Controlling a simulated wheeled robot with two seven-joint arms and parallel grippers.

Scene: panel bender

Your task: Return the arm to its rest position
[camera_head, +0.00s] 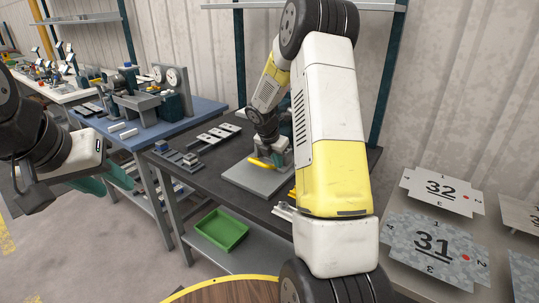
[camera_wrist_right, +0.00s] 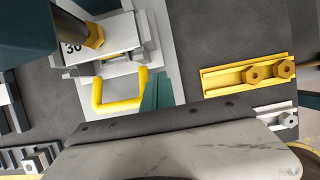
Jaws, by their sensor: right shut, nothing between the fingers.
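My right arm stretches over the dark bench (camera_head: 215,170). In the right wrist view my right gripper (camera_wrist_right: 157,92) is shut and empty, its teal fingers beside a yellow U-shaped handle (camera_wrist_right: 119,106). That handle belongs to a small bending fixture on a grey plate (camera_head: 254,179); whether the fingers touch it I cannot tell. In the head view the right gripper's tips are hard to make out against the fixture. My left gripper (camera_head: 92,186) is at the left, away from the benches' tops; only part of its teal fingers shows, so its opening is unclear.
A yellow rail with hex nuts (camera_wrist_right: 247,75) lies right of the fixture. A blue bench (camera_head: 190,112) with equipment stands behind left. A green bin (camera_head: 222,230) sits on the lower shelf. Numbered panels (camera_head: 436,243) lie at right. A round wooden top (camera_head: 225,292) is in front.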

